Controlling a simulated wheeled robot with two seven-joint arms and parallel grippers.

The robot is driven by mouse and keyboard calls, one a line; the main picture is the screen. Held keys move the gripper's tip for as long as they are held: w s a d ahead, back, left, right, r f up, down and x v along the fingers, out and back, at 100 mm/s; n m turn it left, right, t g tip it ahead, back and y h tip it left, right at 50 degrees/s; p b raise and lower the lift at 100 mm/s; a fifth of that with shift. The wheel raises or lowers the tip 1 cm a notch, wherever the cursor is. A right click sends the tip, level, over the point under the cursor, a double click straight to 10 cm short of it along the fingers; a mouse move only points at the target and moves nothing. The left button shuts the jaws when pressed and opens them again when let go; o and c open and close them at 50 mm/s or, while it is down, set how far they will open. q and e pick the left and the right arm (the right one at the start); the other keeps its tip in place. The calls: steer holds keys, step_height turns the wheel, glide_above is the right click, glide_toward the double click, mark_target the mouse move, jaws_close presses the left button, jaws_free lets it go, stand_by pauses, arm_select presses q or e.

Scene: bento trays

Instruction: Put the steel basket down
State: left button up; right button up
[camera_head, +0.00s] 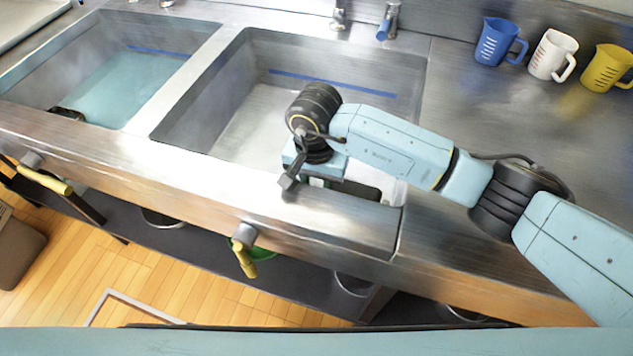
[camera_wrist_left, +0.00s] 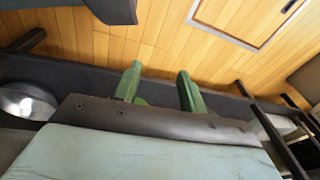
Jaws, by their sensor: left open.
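I cannot make out a steel basket for certain in either view. In the head view, my right gripper (camera_head: 318,180) points down over the front edge of the right sink basin (camera_head: 235,75).
The left basin (camera_head: 130,85) holds bluish water and a dark object (camera_head: 66,113) at its near corner. Blue (camera_head: 498,42), white (camera_head: 552,55) and yellow (camera_head: 606,68) jugs stand on the right counter. Yellow-handled levers (camera_head: 245,260) stick out in front. A round steel vessel (camera_wrist_left: 28,100) sits on the lower shelf.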

arm_select(q)
steer(key=shift+s+f, duration=0.1)
steer(key=shift+s, duration=0.05)
arm_select(e)
steer(key=shift+o, duration=0.8)
steer(key=shift+s+d+f, duration=0.1)
steer(key=shift+d+f, duration=0.05)
steer(key=shift+f, duration=0.2)
steer(key=shift+r, duration=0.15)
step_height(320, 180, up, 2)
steer(key=shift+r+p, duration=0.1)
steer(key=shift+p, duration=0.75)
arm_select(q)
steer(key=s+a+f+p, duration=0.1)
steer(key=s+f, duration=0.3)
steer(key=s, duration=0.3)
steer(key=shift+s+g, duration=0.25)
steer(key=shift+g, duration=0.05)
arm_select(e)
step_height(320, 180, up, 11)
steer(key=shift+a, duration=0.2)
arm_select(q)
steer(key=shift+a, duration=0.1)
